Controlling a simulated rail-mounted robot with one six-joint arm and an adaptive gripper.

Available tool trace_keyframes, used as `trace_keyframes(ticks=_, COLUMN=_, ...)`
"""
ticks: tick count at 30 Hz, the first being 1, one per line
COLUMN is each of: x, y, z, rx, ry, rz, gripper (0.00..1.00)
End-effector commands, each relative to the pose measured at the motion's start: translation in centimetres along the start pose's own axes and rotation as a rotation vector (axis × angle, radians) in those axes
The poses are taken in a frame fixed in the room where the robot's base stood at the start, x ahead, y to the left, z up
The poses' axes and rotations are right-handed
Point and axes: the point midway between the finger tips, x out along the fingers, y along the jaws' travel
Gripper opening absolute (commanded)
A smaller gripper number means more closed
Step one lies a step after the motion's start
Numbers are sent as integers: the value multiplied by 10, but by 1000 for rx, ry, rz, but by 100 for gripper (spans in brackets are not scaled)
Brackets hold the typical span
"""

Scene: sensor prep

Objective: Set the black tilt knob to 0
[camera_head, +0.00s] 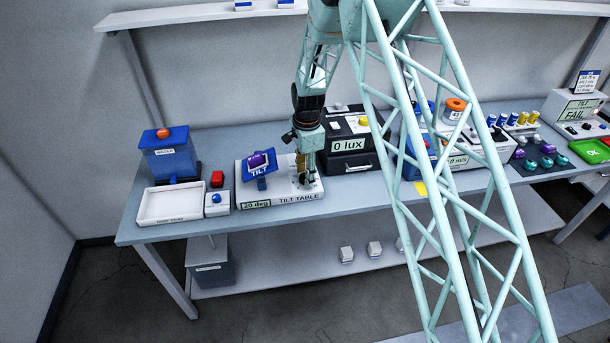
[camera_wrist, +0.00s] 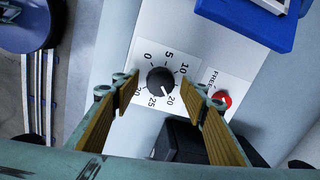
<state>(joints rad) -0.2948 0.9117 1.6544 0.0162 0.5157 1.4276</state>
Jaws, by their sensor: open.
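The black tilt knob (camera_wrist: 160,80) sits on a white dial plate marked 0, 5, 10, 20, 25, with its white pointer line toward 20. My gripper (camera_wrist: 159,90) is open, its two fingers apart on either side of the knob in the wrist view, not visibly touching it. The right finger hides part of the scale. The tilt table (camera_head: 284,199) reads "20 deg" on its front; its blue platform (camera_head: 267,169) is tilted and carries a purple item. In the head view my gripper (camera_head: 303,176) is over the table's right part and hides the knob.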

Motion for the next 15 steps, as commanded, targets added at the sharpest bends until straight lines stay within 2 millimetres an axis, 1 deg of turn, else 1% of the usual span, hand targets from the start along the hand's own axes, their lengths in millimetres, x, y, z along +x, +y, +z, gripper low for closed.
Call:
trace_keyframes(ticks=6, x=7, y=0, z=0, rx=0, ry=0, rz=-1, gripper=40)
trace_keyframes(ticks=15, x=7, y=0, z=0, rx=0, ry=0, rz=-1, gripper=40)
